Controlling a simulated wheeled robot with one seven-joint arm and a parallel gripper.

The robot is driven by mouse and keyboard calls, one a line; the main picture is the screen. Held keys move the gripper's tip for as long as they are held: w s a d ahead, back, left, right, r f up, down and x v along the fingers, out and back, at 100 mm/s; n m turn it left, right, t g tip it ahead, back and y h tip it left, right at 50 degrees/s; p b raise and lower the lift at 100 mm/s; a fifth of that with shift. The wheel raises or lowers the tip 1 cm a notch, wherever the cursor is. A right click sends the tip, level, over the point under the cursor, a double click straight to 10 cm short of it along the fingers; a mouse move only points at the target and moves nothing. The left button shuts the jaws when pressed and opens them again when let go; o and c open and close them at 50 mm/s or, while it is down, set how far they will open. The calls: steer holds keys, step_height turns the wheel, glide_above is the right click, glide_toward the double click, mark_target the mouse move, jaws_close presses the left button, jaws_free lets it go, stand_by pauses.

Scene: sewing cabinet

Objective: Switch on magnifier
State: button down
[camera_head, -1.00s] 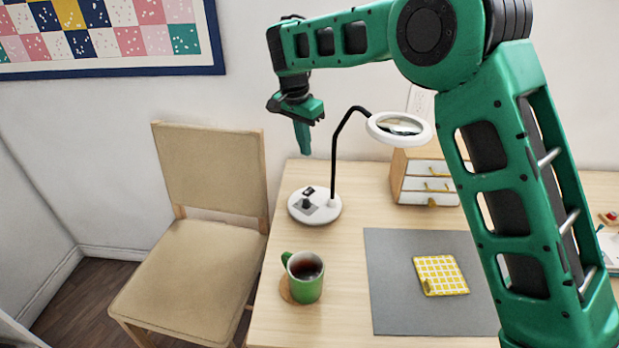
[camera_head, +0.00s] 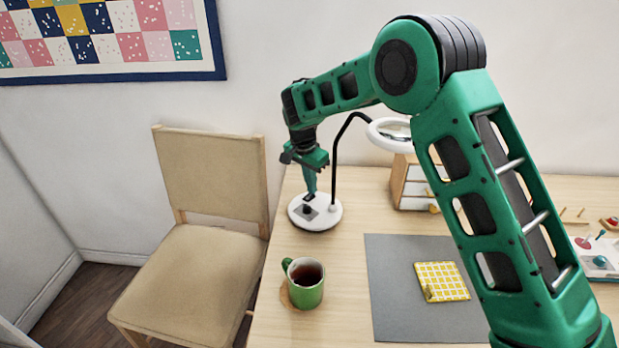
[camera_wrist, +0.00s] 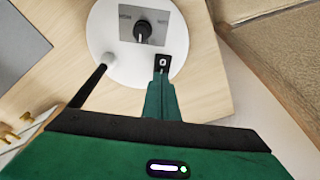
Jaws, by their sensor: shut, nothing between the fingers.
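The magnifier has a ring-shaped head (camera_head: 372,136), a black bent stem (camera_head: 336,160) and a round white base (camera_head: 325,221) on the table. My gripper (camera_head: 310,193) points down over the base.
A green mug (camera_head: 307,292) stands in front of the base, near the table's left edge. A grey mat (camera_head: 395,310) with a yellow checked cloth (camera_head: 442,281) lies to the right. A small drawer box (camera_head: 413,188) stands behind. A chair (camera_head: 200,250) is at the left.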

steer(key=shift+f, duration=0.3)
steer(key=shift+w, duration=0.1)
steer(key=shift+d+f, duration=0.1)
steer(key=shift+f, duration=0.05)
stand_by(0.4)
steer(key=shift+s+a, duration=0.55)
steer(key=shift+s, duration=0.1)
steer(key=shift+r, duration=0.2)
